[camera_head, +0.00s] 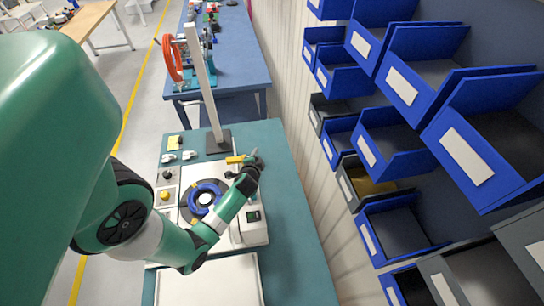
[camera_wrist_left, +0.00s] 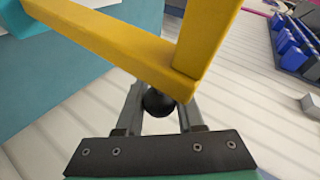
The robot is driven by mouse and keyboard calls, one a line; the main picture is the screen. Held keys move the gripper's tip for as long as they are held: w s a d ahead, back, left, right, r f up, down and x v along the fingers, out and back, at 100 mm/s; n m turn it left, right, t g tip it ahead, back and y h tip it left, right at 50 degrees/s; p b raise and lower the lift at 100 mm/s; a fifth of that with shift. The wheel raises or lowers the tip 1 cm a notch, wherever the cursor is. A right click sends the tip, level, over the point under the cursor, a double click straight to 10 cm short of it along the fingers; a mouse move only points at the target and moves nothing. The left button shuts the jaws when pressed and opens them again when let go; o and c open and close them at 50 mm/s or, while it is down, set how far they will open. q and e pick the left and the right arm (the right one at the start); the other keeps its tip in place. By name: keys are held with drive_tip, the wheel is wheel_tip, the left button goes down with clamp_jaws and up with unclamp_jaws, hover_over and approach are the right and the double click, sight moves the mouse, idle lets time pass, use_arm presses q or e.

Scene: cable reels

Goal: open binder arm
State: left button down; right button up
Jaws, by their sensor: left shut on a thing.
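The binder arm (camera_wrist_left: 105,38) is a yellow bar that crosses the left wrist view, with a second yellow bar (camera_wrist_left: 208,30) meeting it at a corner. A black ball knob (camera_wrist_left: 158,103) sits under that corner. My left gripper (camera_wrist_left: 160,108) is shut on the knob, one finger on each side. In the head view, my left gripper (camera_head: 254,161) is at the far right corner of the white machine (camera_head: 228,226), beside a short visible piece of the yellow arm (camera_head: 236,159). A dark blue ring (camera_head: 207,197) lies on the machine. My right gripper is not in view.
A grey post (camera_head: 203,85) stands on the teal table (camera_head: 290,235) behind the machine. A control box with a yellow button (camera_head: 164,195) is at the left. A white tray (camera_head: 215,285) lies in front. Blue bins (camera_head: 390,150) line the right wall.

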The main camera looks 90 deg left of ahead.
use_arm(q)
drive_tip(key=shift+s+d+f, duration=0.15)
drive_tip(key=shift+s+f, duration=0.1)
drive_tip(key=shift+f, duration=0.25)
drive_tip(key=c, duration=0.6)
unclamp_jaws()
drive_tip(key=shift+s, duration=0.1)
drive_tip(key=shift+o, duration=0.3)
drive_tip(key=shift+r, duration=0.15)
drive_tip(key=p+v, duration=0.1)
drive_tip(key=v, duration=1)
drive_tip(key=shift+d+r+p, duration=0.2)
drive_tip(key=shift+r+p, duration=0.05)
drive_tip(key=shift+p, duration=0.1)
